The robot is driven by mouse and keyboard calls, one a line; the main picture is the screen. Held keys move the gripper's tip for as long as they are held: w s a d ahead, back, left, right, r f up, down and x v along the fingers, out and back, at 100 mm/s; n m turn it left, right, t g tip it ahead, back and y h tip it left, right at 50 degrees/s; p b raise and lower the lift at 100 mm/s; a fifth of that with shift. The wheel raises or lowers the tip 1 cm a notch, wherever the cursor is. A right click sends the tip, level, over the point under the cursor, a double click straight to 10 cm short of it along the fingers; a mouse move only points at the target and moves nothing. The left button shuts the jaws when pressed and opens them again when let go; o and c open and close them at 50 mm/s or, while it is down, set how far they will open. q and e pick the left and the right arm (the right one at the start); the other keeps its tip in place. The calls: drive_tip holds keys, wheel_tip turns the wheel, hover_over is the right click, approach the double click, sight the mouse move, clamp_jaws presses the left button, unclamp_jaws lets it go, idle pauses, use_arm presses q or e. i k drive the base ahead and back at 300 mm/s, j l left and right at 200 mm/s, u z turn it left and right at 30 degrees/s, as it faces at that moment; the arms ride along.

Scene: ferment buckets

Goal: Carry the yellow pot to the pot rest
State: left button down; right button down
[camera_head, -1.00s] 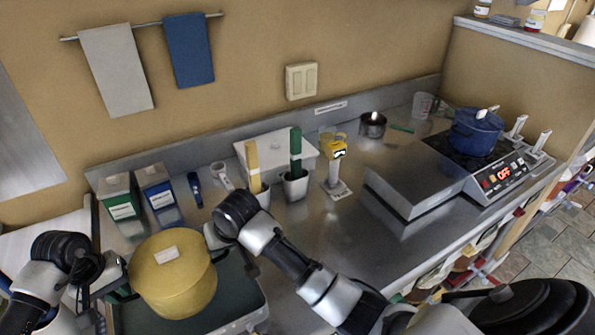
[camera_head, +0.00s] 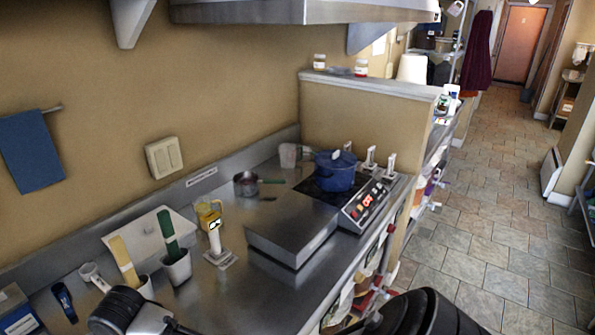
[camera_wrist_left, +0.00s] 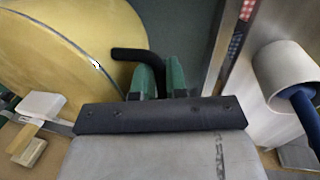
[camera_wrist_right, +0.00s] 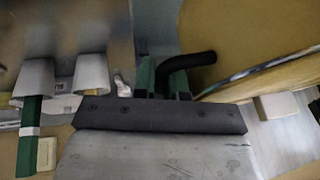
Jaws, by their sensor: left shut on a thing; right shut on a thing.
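The yellow pot shows at the upper left of the left wrist view (camera_wrist_left: 60,45) and at the upper right of the right wrist view (camera_wrist_right: 250,40). It is outside the head view. My left gripper (camera_wrist_left: 160,78) is shut on one black side handle (camera_wrist_left: 132,55). My right gripper (camera_wrist_right: 162,80) is shut on the other black handle (camera_wrist_right: 190,58). The pot's underside is hidden. In the head view, a low flat steel block (camera_head: 290,225) stands left of the hob, its top bare. I cannot tell whether it is the pot rest.
A blue pot (camera_head: 335,172) sits on the hob (camera_head: 365,205). A yellow-headed upright tool (camera_head: 215,235), two cups with green and yellow handles (camera_head: 176,268) and a small saucepan (camera_head: 246,184) stand on the counter. A low wall (camera_head: 365,120) closes its far end.

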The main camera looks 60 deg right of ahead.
sight(291, 218)
drive_tip(key=k+l, duration=0.2)
drive_tip(key=l, duration=0.15)
drive_tip(key=k+l, duration=0.45)
drive_tip(key=l, duration=1.1)
drive_tip(key=k+l, duration=0.1)
drive_tip(key=l, duration=0.7)
drive_tip(key=k+l, duration=0.1)
drive_tip(key=l, duration=0.35)
drive_tip(key=k+l, duration=0.15)
drive_tip(key=l, duration=0.25)
drive_tip(key=i, duration=1)
drive_tip(key=l+z, duration=0.05)
